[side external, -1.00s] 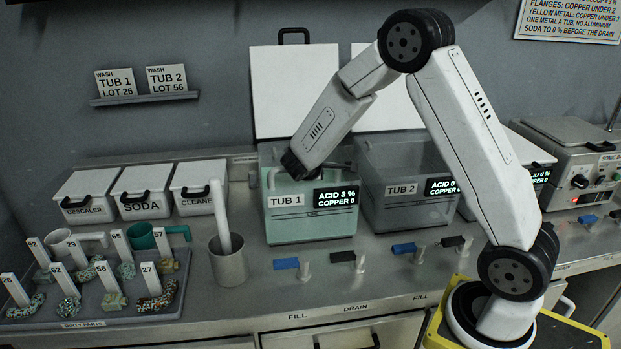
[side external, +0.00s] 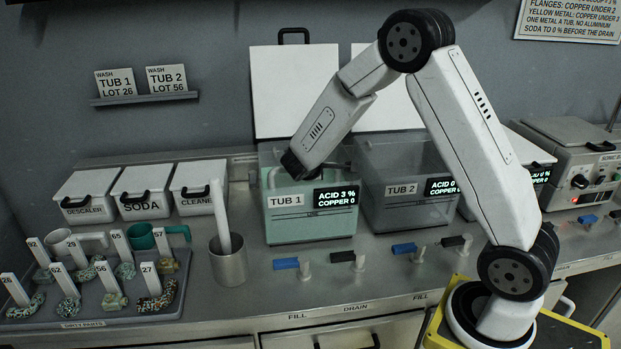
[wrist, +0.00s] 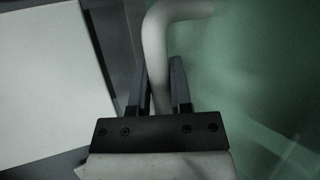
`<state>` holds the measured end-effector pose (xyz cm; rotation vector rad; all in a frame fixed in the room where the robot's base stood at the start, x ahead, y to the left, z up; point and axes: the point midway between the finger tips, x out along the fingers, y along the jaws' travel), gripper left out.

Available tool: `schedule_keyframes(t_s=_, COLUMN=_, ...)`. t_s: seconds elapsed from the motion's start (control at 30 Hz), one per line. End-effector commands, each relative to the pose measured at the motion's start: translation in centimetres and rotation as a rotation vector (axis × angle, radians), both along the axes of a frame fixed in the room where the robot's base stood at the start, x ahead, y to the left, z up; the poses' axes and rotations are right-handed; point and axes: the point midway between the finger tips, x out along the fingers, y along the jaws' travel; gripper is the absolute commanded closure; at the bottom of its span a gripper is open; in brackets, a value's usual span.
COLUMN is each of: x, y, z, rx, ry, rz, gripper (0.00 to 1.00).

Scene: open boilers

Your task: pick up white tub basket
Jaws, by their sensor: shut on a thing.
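My gripper (wrist: 158,85) is shut on a pale, bent handle (wrist: 165,14), which passes between its two dark fingers in the wrist view. I take this to be the white tub basket's handle; the rest of the basket cannot be made out. In the side view my gripper (side external: 290,168) is down at the upper left of Tub 1 (side external: 325,228), a clear tub holding pale green liquid. Its display reads acid 3 % and copper 0. The fingertips are hidden in the side view. The lid of Tub 1 (side external: 293,90) stands open behind it.
Tub 2 (side external: 385,218) stands close on the right, its lid also raised. A metal beaker (side external: 229,266) with a white rod stands to the left. Lidded bins (side external: 147,190) and a tray of tagged dirty parts (side external: 185,262) lie further left. Small valves (side external: 286,263) line the front.

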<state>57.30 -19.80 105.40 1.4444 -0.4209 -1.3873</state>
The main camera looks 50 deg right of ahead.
Motion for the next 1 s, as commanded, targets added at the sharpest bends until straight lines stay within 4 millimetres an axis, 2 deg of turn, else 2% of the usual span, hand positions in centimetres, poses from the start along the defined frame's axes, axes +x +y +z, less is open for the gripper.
schedule_keyframes(t_s=0.63, x=0.0, y=0.0, z=0.6, rx=0.000, ry=-0.002, rz=-0.001, gripper=1.00)
schedule_keyframes(t_s=0.87, x=0.0, y=0.0, z=2.8, rx=-0.001, ry=-0.005, rz=-0.001, gripper=1.00)
schedule_keyframes(t_s=1.0, x=0.0, y=0.0, z=5.0, rx=-0.001, ry=-0.007, rz=-0.002, gripper=1.00)
